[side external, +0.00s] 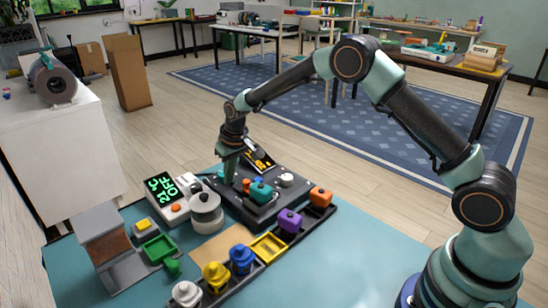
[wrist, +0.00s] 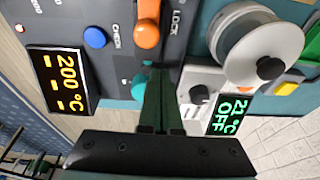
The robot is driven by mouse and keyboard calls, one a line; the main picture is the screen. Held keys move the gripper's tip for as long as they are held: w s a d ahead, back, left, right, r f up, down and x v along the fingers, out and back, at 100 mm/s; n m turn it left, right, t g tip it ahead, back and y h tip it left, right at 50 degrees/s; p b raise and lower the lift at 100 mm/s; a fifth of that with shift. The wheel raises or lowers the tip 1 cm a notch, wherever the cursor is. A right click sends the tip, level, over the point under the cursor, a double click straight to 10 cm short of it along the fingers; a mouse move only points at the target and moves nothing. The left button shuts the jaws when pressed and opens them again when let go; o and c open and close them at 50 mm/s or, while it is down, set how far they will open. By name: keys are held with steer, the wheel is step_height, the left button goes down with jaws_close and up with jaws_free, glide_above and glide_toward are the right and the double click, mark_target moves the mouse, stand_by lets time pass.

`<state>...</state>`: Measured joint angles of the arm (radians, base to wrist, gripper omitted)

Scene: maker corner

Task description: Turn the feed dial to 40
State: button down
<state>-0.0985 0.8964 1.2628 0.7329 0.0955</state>
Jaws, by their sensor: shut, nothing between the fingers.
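The dark machine panel (side external: 245,205) lies on the teal table, with a white round knob (side external: 287,180), a teal knob (side external: 261,190) and an orange handle (side external: 246,184). No "feed" label or 40 mark is legible, so I cannot tell which knob is the feed dial. My gripper (side external: 230,177) points down over the panel's left part, its fingers together and empty. In the wrist view, my gripper (wrist: 156,72) is just below the orange handle (wrist: 147,28), near the LOCK lettering. A teal round part (wrist: 139,88) is partly hidden by the fingers. I cannot tell whether they touch anything.
The panel's display (wrist: 65,80) reads 200 °C. A blue button (wrist: 95,37) is marked CHECK. A second display (wrist: 233,113) reads 21 °C OFF, near a spool (side external: 206,207). Bins with coloured pieces (side external: 241,258) stand in front; the table right of them is clear.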

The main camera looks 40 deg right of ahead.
steer(key=v, duration=0.2)
steer(key=w+v, duration=0.1)
steer(key=v, duration=0.2)
steer(key=shift+w+r, duration=0.1)
steer(key=shift+r, duration=0.25)
steer(key=shift+w+d+f, duration=0.1)
steer(key=shift+d+f, duration=0.4)
steer(key=shift+f, duration=0.5)
steer(key=shift+w+d+f, duration=0.1)
steer(key=shift+d+f, duration=0.45)
steer(key=shift+f, duration=0.45)
steer(key=shift+d+f, duration=0.5)
steer(key=shift+f, duration=0.5)
steer(key=shift+w+a, duration=0.1)
steer(key=shift+w, duration=0.1)
steer(key=shift+s+a, duration=0.2)
steer(key=shift+a, duration=0.5)
steer(key=shift+a, duration=0.35)
steer(key=shift+w+a, duration=0.2)
steer(key=shift+a, duration=0.15)
